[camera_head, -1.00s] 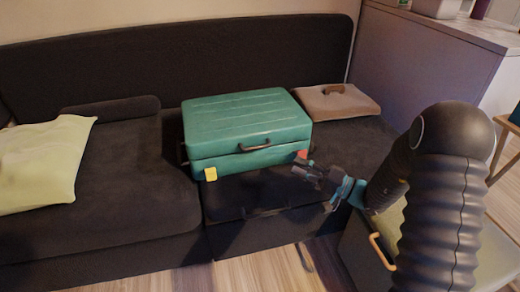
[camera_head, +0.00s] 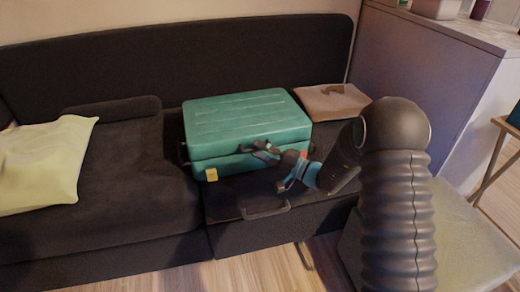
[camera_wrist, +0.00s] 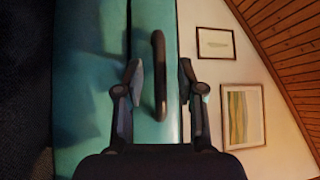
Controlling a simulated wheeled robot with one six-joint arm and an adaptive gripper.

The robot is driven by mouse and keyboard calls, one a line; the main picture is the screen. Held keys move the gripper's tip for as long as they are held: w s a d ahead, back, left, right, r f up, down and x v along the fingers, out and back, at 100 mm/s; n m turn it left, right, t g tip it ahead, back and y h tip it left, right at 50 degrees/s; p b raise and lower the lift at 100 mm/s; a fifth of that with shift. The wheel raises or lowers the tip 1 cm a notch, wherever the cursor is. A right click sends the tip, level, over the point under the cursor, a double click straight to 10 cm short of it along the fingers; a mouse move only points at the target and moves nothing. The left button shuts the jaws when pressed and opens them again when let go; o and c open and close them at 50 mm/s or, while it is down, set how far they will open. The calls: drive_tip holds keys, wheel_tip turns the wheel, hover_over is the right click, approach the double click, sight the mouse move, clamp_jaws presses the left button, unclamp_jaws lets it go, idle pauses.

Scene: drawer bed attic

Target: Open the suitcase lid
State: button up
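The green suitcase (camera_head: 246,122) lies flat on the dark sofa, its lid shut. Its front carries a dark handle, which shows in the wrist view (camera_wrist: 159,75) between my two fingers. A yellow tag (camera_head: 211,174) is at its lower left front and a red patch at its lower right front, partly hidden by my gripper. My gripper (camera_head: 258,146) is at the suitcase's front, at the handle. In the wrist view my gripper (camera_wrist: 160,80) is open, its fingers apart on either side of the handle, with gaps showing. Whether a finger touches the suitcase I cannot tell.
A brown flat case (camera_head: 333,102) lies to the right on the dark sofa (camera_head: 110,190). A pale yellow pillow (camera_head: 45,165) lies at the left. A dark drawer handle (camera_head: 266,211) is below the suitcase. A light-topped stool (camera_head: 465,225) stands at the right front.

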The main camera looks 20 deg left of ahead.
drive_tip(key=shift+a, duration=0.1)
clamp_jaws()
